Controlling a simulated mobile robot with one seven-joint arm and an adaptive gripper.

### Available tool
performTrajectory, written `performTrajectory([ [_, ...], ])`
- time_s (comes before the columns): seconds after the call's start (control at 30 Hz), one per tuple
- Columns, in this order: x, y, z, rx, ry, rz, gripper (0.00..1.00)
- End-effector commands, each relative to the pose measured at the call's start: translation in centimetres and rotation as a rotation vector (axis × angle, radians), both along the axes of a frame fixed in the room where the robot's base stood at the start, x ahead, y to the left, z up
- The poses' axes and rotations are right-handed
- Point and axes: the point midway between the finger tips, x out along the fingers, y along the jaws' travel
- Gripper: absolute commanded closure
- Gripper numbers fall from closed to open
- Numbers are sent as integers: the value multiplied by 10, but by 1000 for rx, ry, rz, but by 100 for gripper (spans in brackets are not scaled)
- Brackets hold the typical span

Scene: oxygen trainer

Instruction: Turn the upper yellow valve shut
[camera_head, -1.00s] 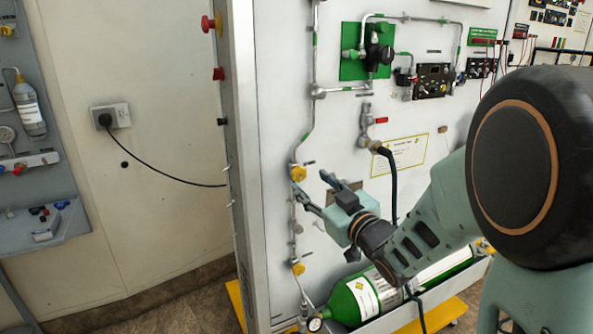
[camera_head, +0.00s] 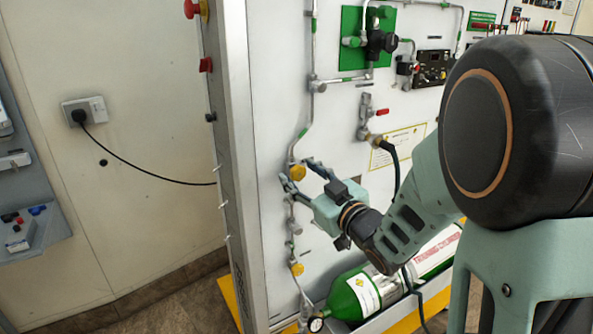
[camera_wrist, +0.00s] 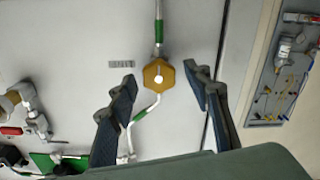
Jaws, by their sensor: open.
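The upper yellow valve (camera_head: 298,173) is on the thin pipe running down the white panel, near its left edge. In the wrist view its yellow six-sided knob (camera_wrist: 158,75) faces me between the two fingers. My gripper (camera_head: 297,175) is open, with one finger on each side of the knob in the picture. In the wrist view the gripper (camera_wrist: 160,78) shows a gap between each fingertip and the knob. I cannot tell whether the fingertips are level with the knob in depth. A lower yellow valve (camera_head: 297,269) is further down the same pipe.
A green gas cylinder (camera_head: 350,298) with a gauge (camera_head: 316,324) lies at the panel's foot. A black hose (camera_head: 396,180) hangs right of the valve. The panel's metal edge post (camera_head: 232,150) stands to the left. A green block with a regulator (camera_head: 352,42) is above.

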Motion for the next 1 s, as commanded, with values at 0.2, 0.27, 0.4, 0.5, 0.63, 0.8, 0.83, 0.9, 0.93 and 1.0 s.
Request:
performTrajectory([
  [0.2,-1,-1,0,0,0,0,55],
  [0.27,-1,-1,0,-1,1,0,55],
  [0.4,-1,-1,0,-1,1,0,56],
  [0.5,-1,-1,0,-1,1,0,67],
  [0.63,0,-1,0,-1,1,0,81],
  [0.8,-1,-1,0,-1,1,0,96],
  [0.83,0,-1,0,0,1,0,96],
  [0.9,0,-1,0,3,2,0,96],
  [0.93,0,-1,0,6,4,0,96],
  [1.0,0,-1,0,15,10,-1,96],
])
